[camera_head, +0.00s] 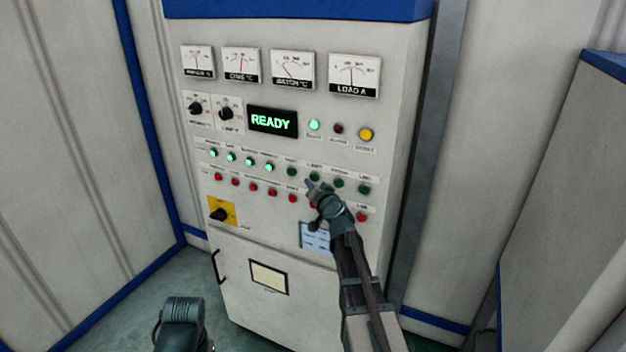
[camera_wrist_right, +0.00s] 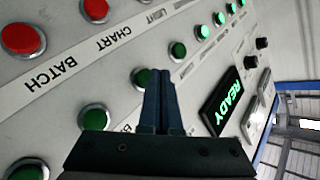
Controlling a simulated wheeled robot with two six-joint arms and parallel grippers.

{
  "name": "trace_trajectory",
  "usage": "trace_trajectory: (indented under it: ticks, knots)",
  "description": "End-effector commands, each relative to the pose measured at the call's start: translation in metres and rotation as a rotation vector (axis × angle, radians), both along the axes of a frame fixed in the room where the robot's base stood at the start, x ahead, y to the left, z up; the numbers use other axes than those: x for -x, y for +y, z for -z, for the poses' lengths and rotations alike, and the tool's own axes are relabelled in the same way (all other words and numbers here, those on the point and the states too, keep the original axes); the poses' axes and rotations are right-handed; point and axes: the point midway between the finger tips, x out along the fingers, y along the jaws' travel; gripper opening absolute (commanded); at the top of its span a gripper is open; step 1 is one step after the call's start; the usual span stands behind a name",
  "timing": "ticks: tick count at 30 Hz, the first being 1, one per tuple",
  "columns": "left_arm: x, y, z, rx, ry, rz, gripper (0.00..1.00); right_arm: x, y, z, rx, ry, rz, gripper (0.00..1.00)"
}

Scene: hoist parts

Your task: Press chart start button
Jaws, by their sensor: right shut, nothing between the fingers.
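The control panel has a row of green buttons above a row of red ones. A dark green button (camera_head: 315,176) sits just above my right gripper (camera_head: 310,186) in the head view. In the right wrist view this green button (camera_wrist_right: 142,78) is beside the closed fingertips (camera_wrist_right: 160,76). The printed label CHART (camera_wrist_right: 118,38) shows on the strip by the red row; the green button's own label is partly hidden by the fingers. My right gripper is shut and empty, close to the panel; I cannot tell whether it touches. My left gripper's fingers are out of sight.
A display reading READY (camera_head: 271,122) sits above the buttons, with a lit green lamp (camera_head: 314,125) and a yellow one (camera_head: 366,134). Several green buttons at left are lit. A yellow switch plate (camera_head: 223,211) and a door handle (camera_head: 216,268) are lower left.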

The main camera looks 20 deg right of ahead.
Motion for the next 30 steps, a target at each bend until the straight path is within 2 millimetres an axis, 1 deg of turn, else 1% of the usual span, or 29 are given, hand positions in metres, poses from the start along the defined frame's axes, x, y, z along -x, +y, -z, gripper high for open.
trace_trajectory:
  ticks: [8,30]
  knots:
    - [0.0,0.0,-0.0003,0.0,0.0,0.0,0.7,-0.0055,-0.0066,-0.0003,-0.001,-0.001,0.001,0.0]
    - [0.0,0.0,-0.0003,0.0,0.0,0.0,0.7,-0.0077,-0.0094,-0.0002,0.0,0.0,0.0,0.0]
